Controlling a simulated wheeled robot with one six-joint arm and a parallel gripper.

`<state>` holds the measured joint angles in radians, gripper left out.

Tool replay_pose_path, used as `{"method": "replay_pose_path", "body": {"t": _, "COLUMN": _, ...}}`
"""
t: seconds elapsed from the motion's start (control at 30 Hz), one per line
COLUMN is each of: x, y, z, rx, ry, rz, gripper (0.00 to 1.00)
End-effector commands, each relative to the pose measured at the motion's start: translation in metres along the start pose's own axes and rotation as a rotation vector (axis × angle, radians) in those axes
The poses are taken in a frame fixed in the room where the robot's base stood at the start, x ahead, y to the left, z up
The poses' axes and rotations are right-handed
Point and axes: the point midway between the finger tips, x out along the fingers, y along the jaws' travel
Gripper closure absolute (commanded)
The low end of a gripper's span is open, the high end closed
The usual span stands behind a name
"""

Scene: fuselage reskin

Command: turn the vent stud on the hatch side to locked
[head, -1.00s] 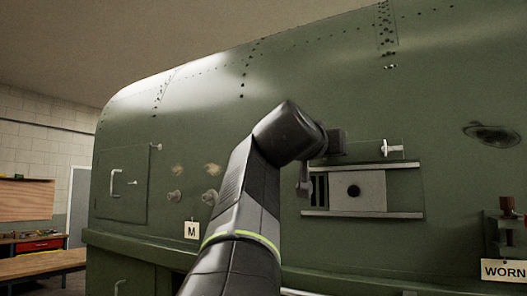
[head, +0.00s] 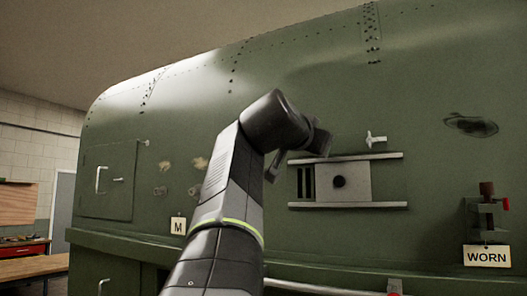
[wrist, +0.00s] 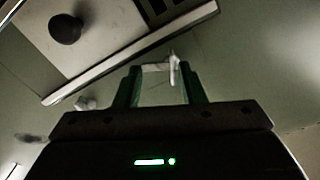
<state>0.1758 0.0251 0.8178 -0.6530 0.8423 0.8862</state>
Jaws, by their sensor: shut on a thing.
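The vent is a pale panel (head: 352,182) with a dark round knob, set between two rails on the green fuselage. The hatch (head: 108,180) is far to the left. The vent stud on the hatch side (wrist: 173,68) is a small pale cross-handle just past the rail in the wrist view. My gripper (wrist: 161,82) is shut on it, a finger on either side. In the head view my gripper (head: 318,142) is tilted at the vent's upper left and hides this stud. Whether the stud sits at locked cannot be told.
A second pale stud (head: 376,139) stands above the rail at the right; it also shows in the wrist view (wrist: 85,103). The upper rail (wrist: 130,55) runs close to my fingers. A bracket with a WORN sign (head: 487,256) is at the right, an M tag (head: 178,226) at the left.

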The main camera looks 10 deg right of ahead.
Motion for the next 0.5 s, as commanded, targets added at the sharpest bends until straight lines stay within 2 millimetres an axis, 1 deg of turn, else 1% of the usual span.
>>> {"method": "replay_pose_path", "body": {"t": 0.2, "x": 0.0001, "y": 0.0006, "z": 0.0023, "rx": 0.084, "ry": -0.001, "rz": 0.000, "gripper": 0.86}}
{"method": "replay_pose_path", "body": {"t": 0.5, "x": 0.0001, "y": 0.0004, "z": 0.0019, "rx": 0.115, "ry": -0.001, "rz": 0.001, "gripper": 0.86}}
